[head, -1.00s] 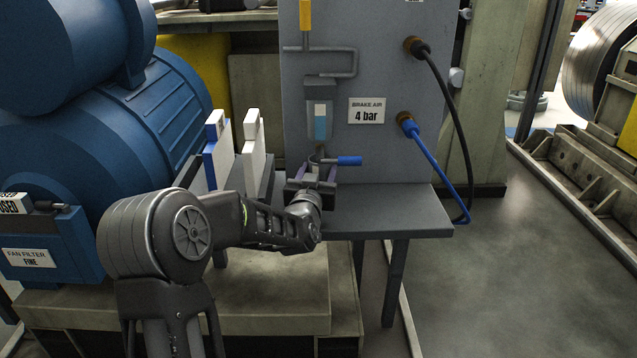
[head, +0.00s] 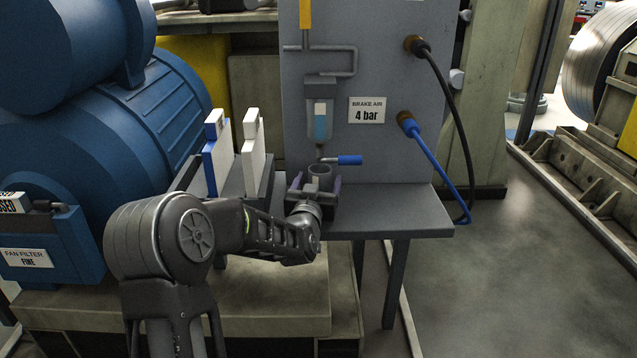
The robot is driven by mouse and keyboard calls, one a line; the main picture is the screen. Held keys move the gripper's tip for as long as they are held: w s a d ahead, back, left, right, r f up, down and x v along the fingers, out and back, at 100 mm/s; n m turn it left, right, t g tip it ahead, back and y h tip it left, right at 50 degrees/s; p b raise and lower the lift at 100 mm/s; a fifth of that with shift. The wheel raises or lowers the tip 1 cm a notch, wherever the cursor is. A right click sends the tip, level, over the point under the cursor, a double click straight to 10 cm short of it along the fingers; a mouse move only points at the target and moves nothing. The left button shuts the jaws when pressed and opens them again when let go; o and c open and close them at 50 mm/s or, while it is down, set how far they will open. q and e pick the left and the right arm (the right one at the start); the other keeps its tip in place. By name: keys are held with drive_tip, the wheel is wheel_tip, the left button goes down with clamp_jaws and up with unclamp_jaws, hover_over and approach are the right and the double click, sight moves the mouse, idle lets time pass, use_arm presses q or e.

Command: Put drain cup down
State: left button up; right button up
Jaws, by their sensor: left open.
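The drain cup (head: 320,171) is a small dark grey cylinder with an open top. It stands upright on the grey shelf (head: 400,212), below the filter bowl (head: 320,120) and its blue-handled drain valve (head: 348,160). My left gripper (head: 314,188) is at the cup from the near side. Its fingers are open, one on each side of the cup. The gripper hides the cup's lower part, so I cannot see its base or whether the fingers touch it. My right gripper is not in view.
Two upright filter panels, one blue-edged (head: 216,155) and one white (head: 253,150), stand just left of the gripper. A blue hose (head: 440,170) and a black hose (head: 455,115) hang at the right. The right part of the shelf is clear.

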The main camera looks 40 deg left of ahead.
use_arm(q)
drive_tip(key=shift+r, duration=0.1)
drive_tip(key=shift+r, duration=0.15)
drive_tip(key=p+v, duration=0.1)
drive_tip(key=v, duration=1.1)
idle(2.2)
